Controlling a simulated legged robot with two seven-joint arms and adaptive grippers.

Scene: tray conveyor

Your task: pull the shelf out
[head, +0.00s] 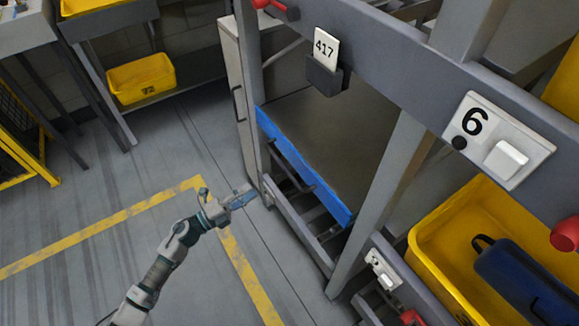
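The shelf (335,140) is a flat dark grey-brown board with a bright blue front edge (300,168). It sits inside a grey metal rack, between two uprights. A grey bar runs just below the blue edge. My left gripper (245,194) is in front of the rack, to the left of the shelf's blue edge and apart from it in the picture. Its fingers are small here, and I cannot tell whether they are open or shut. Nothing clearly shows in them. My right gripper is not in view.
A grey upright (385,200) stands right of the shelf. A yellow bin (430,245) with a dark blue case (525,280) is at lower right. A grey cabinet (236,90) stands left of the rack. The floor (90,220) at left is clear, with yellow lines.

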